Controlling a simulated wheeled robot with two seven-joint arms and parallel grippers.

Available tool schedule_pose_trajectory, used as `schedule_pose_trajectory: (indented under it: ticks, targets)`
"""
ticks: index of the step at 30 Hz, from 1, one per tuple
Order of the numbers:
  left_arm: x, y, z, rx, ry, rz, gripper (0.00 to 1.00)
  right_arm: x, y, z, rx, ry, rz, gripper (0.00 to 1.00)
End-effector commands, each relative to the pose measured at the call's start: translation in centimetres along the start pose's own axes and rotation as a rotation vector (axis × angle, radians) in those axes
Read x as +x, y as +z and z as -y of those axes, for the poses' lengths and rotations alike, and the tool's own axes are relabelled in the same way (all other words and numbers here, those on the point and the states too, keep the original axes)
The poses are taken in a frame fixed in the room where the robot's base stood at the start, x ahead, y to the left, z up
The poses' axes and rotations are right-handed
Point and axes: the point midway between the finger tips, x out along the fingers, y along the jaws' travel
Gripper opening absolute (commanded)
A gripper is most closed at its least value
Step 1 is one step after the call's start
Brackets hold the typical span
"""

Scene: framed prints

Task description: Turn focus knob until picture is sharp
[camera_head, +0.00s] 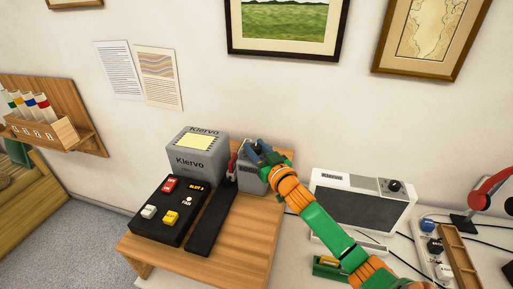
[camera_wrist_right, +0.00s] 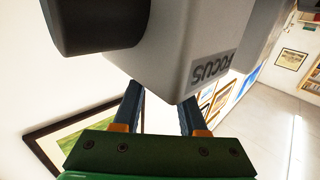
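A grey Klervo projector box (camera_head: 197,158) with a pale yellow panel on top stands on the wooden table. To its right is a smaller grey housing (camera_head: 250,178). In the right wrist view a grey housing marked FOCUS (camera_wrist_right: 190,50) fills the upper middle, with a large black round knob (camera_wrist_right: 95,25) at upper left. My right gripper (camera_head: 262,150) is above the small housing in the head view. Its fingers (camera_wrist_right: 160,98) are apart in the wrist view, their tips hidden behind the housing; the knob is not between the visible parts. My left gripper is not in view.
A black panel (camera_head: 155,222) with red, white and yellow buttons and a long dark bar (camera_head: 212,215) lie in front. A white box with a dark front (camera_head: 352,208), a power strip (camera_head: 430,240) and red headphones (camera_head: 490,190) are at right. Framed pictures hang behind.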

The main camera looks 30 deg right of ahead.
Motion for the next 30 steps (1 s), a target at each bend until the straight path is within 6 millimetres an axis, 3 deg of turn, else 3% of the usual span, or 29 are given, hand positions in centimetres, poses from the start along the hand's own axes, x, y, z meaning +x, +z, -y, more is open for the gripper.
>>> schedule_pose_trajectory:
  ticks: [6, 11, 21, 30]
  targets:
    - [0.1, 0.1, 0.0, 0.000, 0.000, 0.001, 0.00, 0.0, 0.0, 0.1, 0.003, 0.012, -0.002, 0.00]
    - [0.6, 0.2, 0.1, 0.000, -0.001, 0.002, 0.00, 0.1, 0.1, 0.2, 0.013, 0.124, -0.007, 0.00]
    - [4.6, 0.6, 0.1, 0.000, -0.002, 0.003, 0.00, 0.1, 0.4, 0.1, 0.006, 0.394, -0.007, 0.00]
    - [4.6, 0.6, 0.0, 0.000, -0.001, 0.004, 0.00, 0.0, -0.1, 0.0, -0.001, 0.423, -0.002, 0.00]
